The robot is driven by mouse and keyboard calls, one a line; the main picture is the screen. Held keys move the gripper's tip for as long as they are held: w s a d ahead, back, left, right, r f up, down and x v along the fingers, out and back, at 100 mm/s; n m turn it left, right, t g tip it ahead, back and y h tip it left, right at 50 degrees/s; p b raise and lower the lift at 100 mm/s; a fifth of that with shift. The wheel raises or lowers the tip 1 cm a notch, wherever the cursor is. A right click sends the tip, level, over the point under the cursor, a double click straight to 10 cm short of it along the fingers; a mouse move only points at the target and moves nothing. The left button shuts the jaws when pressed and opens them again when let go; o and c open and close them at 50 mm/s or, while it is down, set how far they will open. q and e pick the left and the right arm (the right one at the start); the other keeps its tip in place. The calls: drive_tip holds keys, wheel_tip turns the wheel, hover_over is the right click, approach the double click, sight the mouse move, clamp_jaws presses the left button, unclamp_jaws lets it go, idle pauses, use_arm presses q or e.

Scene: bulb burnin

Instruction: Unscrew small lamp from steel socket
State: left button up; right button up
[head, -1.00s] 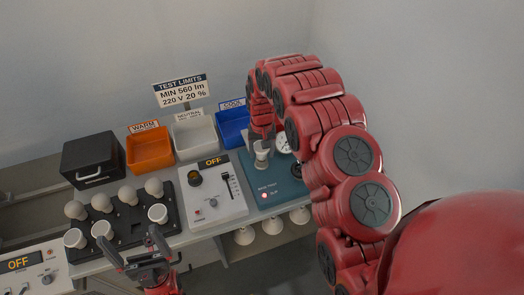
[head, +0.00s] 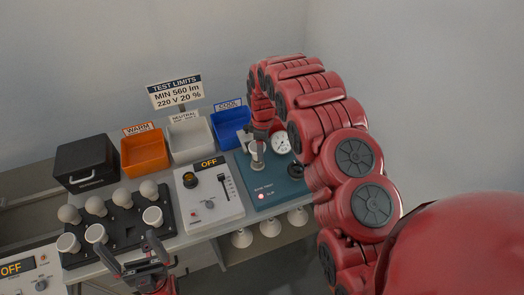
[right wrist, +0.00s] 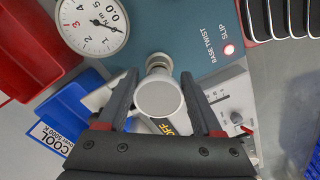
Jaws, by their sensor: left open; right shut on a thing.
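The small lamp (right wrist: 158,98) has a white round face and stands in the steel socket (right wrist: 158,62) on the teal base-twist tester (head: 283,190). In the head view the lamp (head: 257,156) is partly covered by my right gripper (head: 255,143). In the right wrist view my right gripper (right wrist: 158,95) has one finger on each side of the lamp and is shut on it. My left gripper (head: 130,251) is open and empty, near the front edge of the bulb tray.
A dial gauge (head: 281,143) and a lit red SLIP light (right wrist: 229,49) are on the tester. The blue COOL (head: 229,132), white NEUTRAL (head: 190,143) and orange WARM (head: 144,154) bins stand behind. A black tray (head: 125,231) holds several bulbs. A grey panel (head: 222,208) reads OFF.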

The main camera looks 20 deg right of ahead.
drive_tip(key=shift+w+n, duration=0.25)
drive_tip(key=shift+n, duration=0.75)
drive_tip(key=n, duration=0.1)
drive_tip(key=n+p, duration=0.1)
drive_tip(key=n, duration=0.1)
drive_tip(key=shift+w+d+r+n, duration=0.15)
drive_tip(key=shift+w+r+n, duration=0.05)
drive_tip(key=shift+w+n, duration=0.15)
drive_tip(key=shift+w+n+p, duration=0.1)
drive_tip(key=shift+n+p, duration=0.2)
drive_tip(key=shift+n, duration=0.85)
drive_tip(key=shift+f+n, duration=0.2)
drive_tip(key=shift+n, duration=0.1)
drive_tip(key=o, duration=1)
drive_tip(key=shift+d, duration=0.1)
drive_tip(key=shift+o, duration=1.1)
